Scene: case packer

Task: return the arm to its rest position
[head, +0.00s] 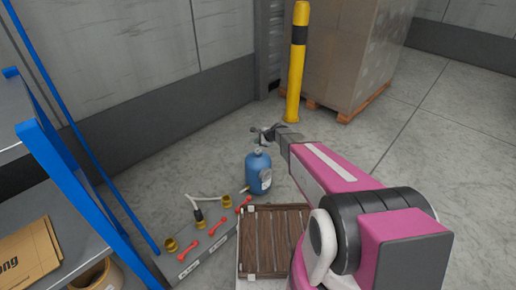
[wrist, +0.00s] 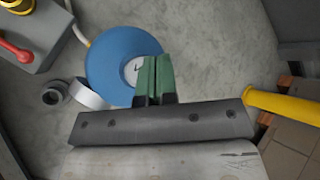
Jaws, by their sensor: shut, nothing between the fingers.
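My arm reaches forward from the lower right in the head view, with pink links and a grey end. My gripper (wrist: 154,62) shows two green fingers pressed together in the wrist view, with nothing between them. A blue gas bottle (head: 257,175) stands upright on the floor, just left of and below the arm's end in the head view. From above, its round blue top (wrist: 108,62) lies behind the fingers in the wrist view. I cannot tell how far the fingertips are from the bottle.
A grey manifold (head: 203,250) with red handles and brass fittings lies left of a slatted wooden crate (head: 276,211). A blue-framed shelf (head: 60,165) stands at left. A yellow post (head: 296,70) and wrapped pallet load (head: 345,50) stand behind. Floor at right is clear.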

